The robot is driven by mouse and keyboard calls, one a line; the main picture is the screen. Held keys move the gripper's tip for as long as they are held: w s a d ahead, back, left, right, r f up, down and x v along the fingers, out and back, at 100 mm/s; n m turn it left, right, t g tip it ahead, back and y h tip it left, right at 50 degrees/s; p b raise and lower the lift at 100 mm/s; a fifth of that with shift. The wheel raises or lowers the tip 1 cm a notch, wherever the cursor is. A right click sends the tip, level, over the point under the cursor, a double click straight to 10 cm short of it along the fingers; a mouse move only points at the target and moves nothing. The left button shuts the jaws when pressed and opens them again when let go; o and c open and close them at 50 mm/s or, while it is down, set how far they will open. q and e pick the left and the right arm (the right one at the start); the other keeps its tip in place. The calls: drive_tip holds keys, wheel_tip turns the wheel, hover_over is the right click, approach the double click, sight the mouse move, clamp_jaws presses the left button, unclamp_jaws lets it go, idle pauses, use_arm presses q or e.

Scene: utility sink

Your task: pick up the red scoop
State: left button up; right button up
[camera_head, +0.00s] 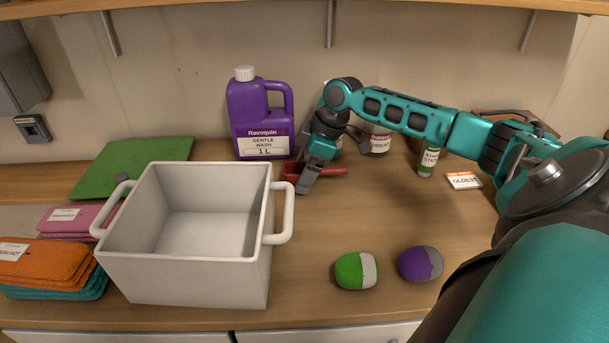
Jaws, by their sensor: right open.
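The red scoop (333,171) lies on the wooden counter, right of the white tub and in front of the purple jug. My right gripper (305,188) points down at it and covers its middle. Red shows on both sides of the gripper, with a straight handle-like part to the right. The right gripper is open; whether its fingers touch the scoop or are around it cannot be told. My left gripper is not in view.
A white tub (185,280) stands at front left, with a green board (130,160) behind it. A purple jug (262,118) stands behind the scoop. A green bottle (428,162) stands right. The counter's middle is clear.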

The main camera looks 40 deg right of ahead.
drive_tip(key=shift+c, duration=0.3)
drive_tip(key=c, duration=1)
